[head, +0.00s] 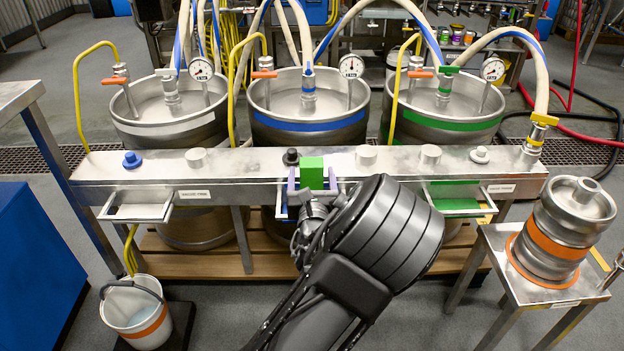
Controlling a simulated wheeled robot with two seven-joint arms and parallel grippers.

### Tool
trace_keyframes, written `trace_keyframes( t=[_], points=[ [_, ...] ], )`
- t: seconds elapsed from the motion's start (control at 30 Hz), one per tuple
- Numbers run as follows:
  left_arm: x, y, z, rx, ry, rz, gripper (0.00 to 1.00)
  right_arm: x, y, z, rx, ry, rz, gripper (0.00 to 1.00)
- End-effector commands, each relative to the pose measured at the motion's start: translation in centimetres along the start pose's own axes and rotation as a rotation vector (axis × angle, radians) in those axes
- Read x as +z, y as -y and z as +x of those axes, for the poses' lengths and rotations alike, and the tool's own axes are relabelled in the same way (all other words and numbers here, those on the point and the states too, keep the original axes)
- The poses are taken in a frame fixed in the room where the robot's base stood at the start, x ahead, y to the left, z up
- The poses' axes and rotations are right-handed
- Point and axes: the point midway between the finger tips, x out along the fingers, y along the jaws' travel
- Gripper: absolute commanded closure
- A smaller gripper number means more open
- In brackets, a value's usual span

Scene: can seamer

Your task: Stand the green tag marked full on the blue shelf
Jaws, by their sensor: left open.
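The green tag (312,172) is upright at the blue shelf (282,207), the middle one of three small shelves on the steel rail. My left gripper (312,181) reaches in from the front, its pale fingers on either side of the tag. The gripper is open, with the tag between its fingers. My gripper and arm hide the tag's foot and most of the shelf, so I cannot tell whether the tag rests on it. No marking on the tag is readable. My right gripper is not in view.
The steel rail (232,168) carries blue, black and white knobs. A white shelf (137,212) is at left and a green shelf (457,204) at right. Three kegs stand behind. A bucket (136,312) is at lower left; an orange-banded keg (560,232) stands on the right side table.

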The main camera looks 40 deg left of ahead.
Motion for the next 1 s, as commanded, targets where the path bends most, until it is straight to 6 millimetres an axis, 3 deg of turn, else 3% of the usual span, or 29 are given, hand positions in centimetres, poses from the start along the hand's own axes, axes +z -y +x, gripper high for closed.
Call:
trace_keyframes(
  t=[0.23,0.47,0.6,0.8,1.0],
  points=[
    [0.4,0.1,-1.3,-0.001,-0.002,0.001,0.26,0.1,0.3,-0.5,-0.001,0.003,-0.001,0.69],
    [0.6,0.1,-5.8,-0.004,-0.002,0.005,0.26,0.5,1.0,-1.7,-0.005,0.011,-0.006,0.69],
    [0.9,0.0,-9.5,-0.004,-0.002,0.009,0.26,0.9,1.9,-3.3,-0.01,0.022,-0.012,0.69],
    [1.5,0.3,-10.4,-0.003,0.006,0.007,0.26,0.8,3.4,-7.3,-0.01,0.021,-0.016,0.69],
    [0.9,0.1,-11.5,-0.002,0.002,0.004,0.26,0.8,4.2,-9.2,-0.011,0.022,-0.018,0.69]
  ],
)
